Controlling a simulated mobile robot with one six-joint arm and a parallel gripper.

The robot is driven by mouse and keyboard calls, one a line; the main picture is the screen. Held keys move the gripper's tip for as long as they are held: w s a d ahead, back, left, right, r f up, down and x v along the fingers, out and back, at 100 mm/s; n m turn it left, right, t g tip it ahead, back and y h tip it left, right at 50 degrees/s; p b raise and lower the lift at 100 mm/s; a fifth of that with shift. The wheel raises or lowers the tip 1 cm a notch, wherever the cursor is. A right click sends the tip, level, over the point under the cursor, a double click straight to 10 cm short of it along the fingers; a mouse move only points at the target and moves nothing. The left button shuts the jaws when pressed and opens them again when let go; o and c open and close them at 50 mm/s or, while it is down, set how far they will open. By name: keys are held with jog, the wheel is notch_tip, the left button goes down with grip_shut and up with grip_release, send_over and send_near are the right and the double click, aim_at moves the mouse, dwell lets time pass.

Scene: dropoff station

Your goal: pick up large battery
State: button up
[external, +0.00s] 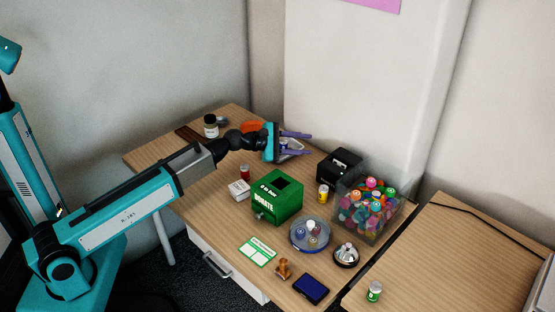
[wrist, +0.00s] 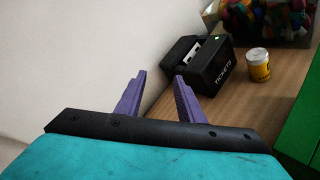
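My gripper (external: 309,144) has two purple fingers on a teal body and is held over the back of the wooden desk. In the wrist view its fingers (wrist: 160,77) stand apart with nothing between them. Several small cylinders could be the large battery, and I cannot tell which: a yellow one (external: 323,194) upright beside the black ticket box, a dark red one (external: 244,171) near a white box, and a green-and-white one (external: 374,291) on the right table. The yellow cylinder also shows in the wrist view (wrist: 259,65), well to the right of my fingers.
A green donation box (external: 277,197) stands mid-desk. The black ticket box (external: 340,163) and a clear bin of colourful items (external: 365,229) stand to its right. A blue round tray (external: 298,245) and a bell (external: 346,255) are in front. A wall is close behind.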

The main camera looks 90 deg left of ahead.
aim_at(245, 173)
jog(key=s+f+n+h+p, duration=0.1)
jog(key=s, duration=0.3)
jog(key=s+f+h+p, duration=0.1)
jog(key=s+f, duration=0.1)
jog(key=s, duration=0.1)
jog(key=s+f+n+h+p, duration=0.1)
jog(key=s+p, duration=0.1)
jog(key=s, duration=0.2)
jog(key=shift+s+a+f+n, duration=0.15)
jog(key=shift+s+a+n, duration=0.15)
jog(key=shift+s+a, duration=0.05)
jog(key=s+d+r+t+h+p, duration=0.1)
jog(key=s+h+p, duration=0.1)
jog(key=s, duration=0.4)
jog(key=s+d+r+n+t+h+p, duration=0.1)
jog(key=s+r+t+h+p, duration=0.1)
jog(key=s, duration=0.4)
jog(key=shift+s+d+r+n+p, duration=0.25)
jog(key=shift+d+n+p, duration=0.05)
jog(key=shift+d, duration=0.05)
jog(key=shift+f, duration=0.1)
jog(key=shift+f, duration=4)
jog(key=shift+w+d, duration=0.15)
jog(key=shift+w, duration=0.5)
jog(key=shift+w+d, duration=0.2)
jog(key=shift+w, duration=0.8)
jog(key=shift+w+d, duration=0.2)
jog(key=shift+w, duration=0.85)
jog(key=shift+w+d, duration=0.2)
jog(key=shift+w, duration=0.8)
